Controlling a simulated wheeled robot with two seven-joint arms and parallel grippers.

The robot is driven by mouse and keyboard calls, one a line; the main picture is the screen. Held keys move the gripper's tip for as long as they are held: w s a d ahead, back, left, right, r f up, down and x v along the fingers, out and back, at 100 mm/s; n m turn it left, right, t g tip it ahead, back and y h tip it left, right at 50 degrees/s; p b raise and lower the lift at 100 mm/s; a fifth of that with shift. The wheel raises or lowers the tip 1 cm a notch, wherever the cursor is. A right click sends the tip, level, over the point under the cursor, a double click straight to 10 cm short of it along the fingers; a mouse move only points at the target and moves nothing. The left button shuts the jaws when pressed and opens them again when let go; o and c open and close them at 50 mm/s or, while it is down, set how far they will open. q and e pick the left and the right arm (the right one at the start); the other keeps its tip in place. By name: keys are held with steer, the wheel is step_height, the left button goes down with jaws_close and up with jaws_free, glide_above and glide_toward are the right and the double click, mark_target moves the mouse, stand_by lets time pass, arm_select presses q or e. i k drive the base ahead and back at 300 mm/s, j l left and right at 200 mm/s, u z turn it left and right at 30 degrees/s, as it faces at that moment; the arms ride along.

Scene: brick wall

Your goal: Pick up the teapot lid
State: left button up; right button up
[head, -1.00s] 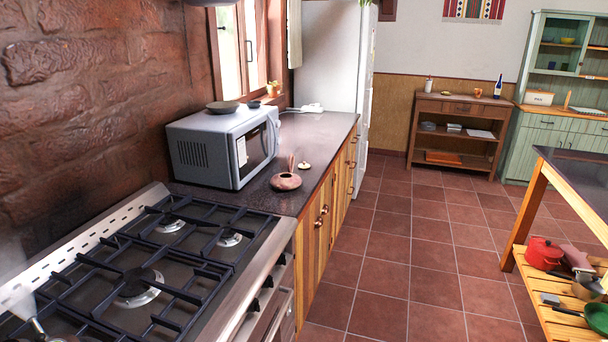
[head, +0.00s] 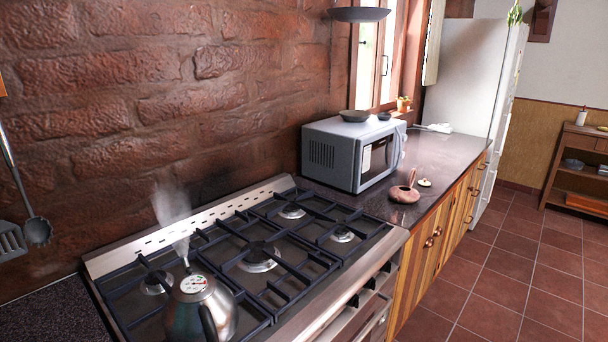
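A small, pale round piece with a knob, which looks like the teapot lid (head: 425,183), lies on the dark counter (head: 441,151) to the right of the microwave. Just left of it and nearer to me sits a low, reddish-brown pot (head: 404,195), which looks like the teapot, with a thin part sticking up. The two look apart. They are small in the picture, so fine detail is hard to tell. Neither of my grippers is in the head view.
A steaming metal kettle (head: 200,310) stands on the gas stove (head: 270,252) at the front. A grey microwave (head: 333,160) with a dark dish (head: 354,116) on top stands left of the pot. A white fridge (head: 462,75) stands beyond the counter. The tiled floor (head: 520,262) at right is clear.

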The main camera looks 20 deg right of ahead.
mark_target(424, 182)
steer(key=i+l+u, duration=0.3)
steer(key=l, duration=0.45)
steer(key=l+u, duration=0.25)
steer(key=l, duration=0.45)
steer(key=l+u, duration=0.3)
steer(key=l, duration=1.85)
steer(key=i+l, duration=0.1)
steer(key=l, duration=2.55)
steer(key=i, duration=0.05)
